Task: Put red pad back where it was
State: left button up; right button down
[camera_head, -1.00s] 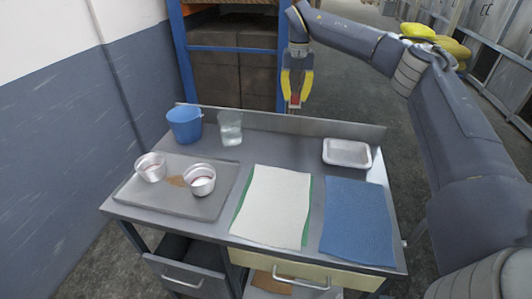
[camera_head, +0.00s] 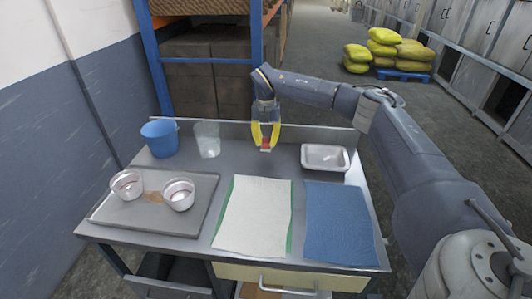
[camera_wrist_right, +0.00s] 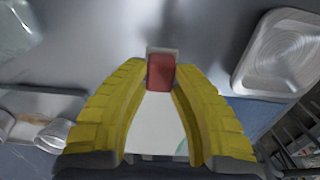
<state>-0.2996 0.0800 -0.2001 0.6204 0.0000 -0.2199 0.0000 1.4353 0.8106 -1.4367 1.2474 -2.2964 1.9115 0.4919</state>
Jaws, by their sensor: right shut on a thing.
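The small red pad (camera_head: 265,145) is between the fingertips of my right gripper (camera_head: 265,141), whose yellow fingers are shut on it. The gripper points down at the back middle of the metal table, between the clear glass and the white tray. In the right wrist view the red pad (camera_wrist_right: 161,73) shows at the tips of the yellow fingers, with a pale edge along its top. I cannot tell whether the pad touches the table. My left gripper is not in view.
A blue bucket (camera_head: 160,138) and a clear glass (camera_head: 207,140) stand at the back left. A white tray (camera_head: 325,158) is at the back right. White (camera_head: 253,215) and blue (camera_head: 338,225) cloths lie in front.

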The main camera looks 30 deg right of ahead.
aim_at(265, 141)
jog(key=shift+f, duration=2.85)
jog(key=shift+f, duration=0.1)
jog(key=c, duration=1.2)
grip_release()
jog(key=shift+o, duration=0.2)
notch_tip(265, 141, up, 12)
jog(key=shift+r, duration=0.1)
jog(key=shift+a, duration=0.15)
